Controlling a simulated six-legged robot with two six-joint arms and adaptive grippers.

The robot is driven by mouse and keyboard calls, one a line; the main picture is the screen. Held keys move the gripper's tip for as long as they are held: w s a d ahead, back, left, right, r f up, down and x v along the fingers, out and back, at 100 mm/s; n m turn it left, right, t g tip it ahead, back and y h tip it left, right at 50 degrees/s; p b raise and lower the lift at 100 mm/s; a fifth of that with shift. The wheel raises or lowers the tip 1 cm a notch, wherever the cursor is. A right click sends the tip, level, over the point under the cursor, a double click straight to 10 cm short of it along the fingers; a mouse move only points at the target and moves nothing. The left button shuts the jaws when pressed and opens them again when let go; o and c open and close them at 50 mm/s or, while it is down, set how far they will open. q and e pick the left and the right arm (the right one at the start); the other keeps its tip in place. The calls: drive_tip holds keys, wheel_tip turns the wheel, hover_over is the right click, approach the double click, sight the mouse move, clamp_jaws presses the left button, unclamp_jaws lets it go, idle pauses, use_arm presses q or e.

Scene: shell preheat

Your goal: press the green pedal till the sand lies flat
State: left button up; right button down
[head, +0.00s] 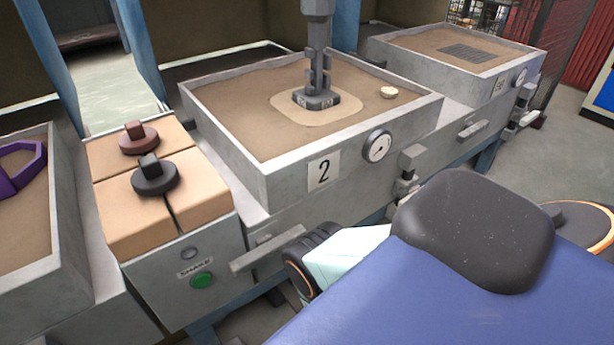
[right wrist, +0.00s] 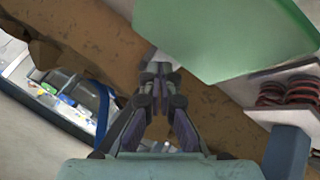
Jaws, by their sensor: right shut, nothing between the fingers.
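The sand (head: 240,105) in the grey box marked 2 (head: 290,185) looks mostly level, with a paler patch around the foot of a grey upright post (head: 318,70). A small pale lump (head: 388,92) lies on it. A round green button (head: 202,280) sits below a SHAKE label on the cabinet front; no foot pedal is clearly seen. My right gripper (right wrist: 160,82) is shut and empty in the right wrist view. A large pale green slab (right wrist: 230,35) is close beyond its fingertips; I cannot tell what it is or whether they touch. My left gripper is out of view.
Two dark knobbed discs (head: 155,177) (head: 139,138) rest on tan blocks (head: 205,190) left of the box. A dial (head: 377,146) and handles stick out in front. Red coils (right wrist: 290,92) show in the right wrist view.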

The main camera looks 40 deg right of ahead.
drive_tip(key=shift+s+f, duration=0.15)
drive_tip(key=shift+f, duration=0.95)
drive_tip(key=shift+s+f, duration=0.15)
drive_tip(key=shift+f, duration=0.9)
idle(1.7)
drive_tip(key=shift+s+f, duration=0.2)
drive_tip(key=shift+f, duration=0.25)
idle(0.6)
drive_tip(key=shift+r, duration=0.1)
drive_tip(key=shift+w+r+p, duration=0.2)
drive_tip(key=shift+r+p, duration=0.55)
drive_tip(key=shift+r, duration=0.05)
drive_tip(key=shift+w+r+p, duration=0.2)
drive_tip(key=shift+r+p, duration=0.5)
drive_tip(key=shift+r, duration=0.1)
drive_tip(key=shift+r+p, duration=1.15)
drive_tip(key=shift+r, duration=0.2)
wheel_tip(320, 180, up, 5)
drive_tip(key=p, duration=0.4)
drive_tip(key=shift+w, duration=0.15)
